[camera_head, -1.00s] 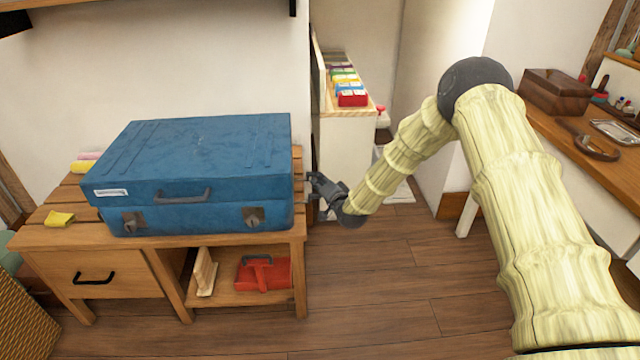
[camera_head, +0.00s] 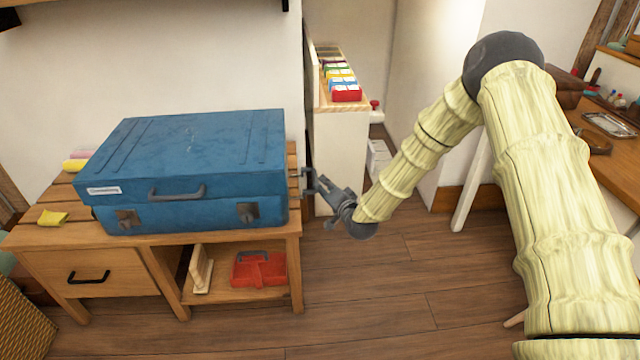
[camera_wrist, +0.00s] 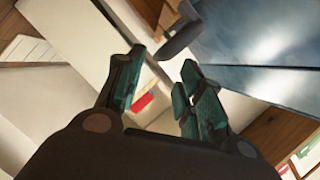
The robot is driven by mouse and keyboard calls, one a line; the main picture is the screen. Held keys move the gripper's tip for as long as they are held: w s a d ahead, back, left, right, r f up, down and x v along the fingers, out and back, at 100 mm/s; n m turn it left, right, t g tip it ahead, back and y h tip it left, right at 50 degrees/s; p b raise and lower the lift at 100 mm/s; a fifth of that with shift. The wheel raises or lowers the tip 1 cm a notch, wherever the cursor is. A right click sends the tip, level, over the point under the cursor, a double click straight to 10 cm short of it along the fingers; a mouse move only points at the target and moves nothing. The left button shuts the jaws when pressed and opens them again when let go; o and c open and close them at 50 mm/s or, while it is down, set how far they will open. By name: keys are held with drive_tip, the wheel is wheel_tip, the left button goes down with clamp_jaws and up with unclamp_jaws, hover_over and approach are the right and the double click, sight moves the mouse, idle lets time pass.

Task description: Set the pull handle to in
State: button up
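A closed blue suitcase (camera_head: 195,150) lies flat on a wooden bench. A grey pull handle (camera_head: 306,182) stands out from its right side; I take the dark bar at the suitcase's edge in the wrist view (camera_wrist: 181,39) to be the same handle. My gripper (camera_head: 322,186) is just right of the handle, level with the suitcase's side. In the wrist view my gripper (camera_wrist: 160,82) is open, with nothing between its fingers. The handle bar lies beyond the fingertips and appears apart from them. The suitcase (camera_wrist: 265,60) fills the upper right there.
The bench (camera_head: 150,245) has a drawer and a shelf holding a red caddy (camera_head: 258,270). A white cabinet (camera_head: 340,150) with colourful boxes stands behind my gripper. A wooden desk (camera_head: 615,170) is at the right. The floor right of the bench is clear.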

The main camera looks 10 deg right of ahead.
drive_tip(key=shift+v, duration=1.8)
drive_tip(key=shift+c, duration=0.3)
drive_tip(key=shift+d, duration=0.1)
drive_tip(key=c, duration=0.4)
drive_tip(key=shift+s+d+f, duration=0.1)
drive_tip(key=shift+d+f, duration=0.1)
drive_tip(key=shift+d, duration=0.05)
drive_tip(key=c, duration=0.3)
drive_tip(key=d+m, duration=0.1)
drive_tip(key=d+m+t, duration=0.1)
drive_tip(key=d+m, duration=0.1)
drive_tip(key=s+d+m+h+p, duration=0.1)
drive_tip(key=d, duration=0.1)
drive_tip(key=shift+d+f+m+t, duration=0.1)
drive_tip(key=shift+f+m+t, duration=0.05)
drive_tip(key=shift+m+t, duration=0.2)
clamp_jaws()
drive_tip(key=w+a+b, duration=0.2)
drive_tip(key=w+a, duration=0.3)
drive_tip(key=w, duration=0.4)
drive_tip(key=shift+w+f+b, duration=0.4)
drive_tip(key=shift+f, duration=0.05)
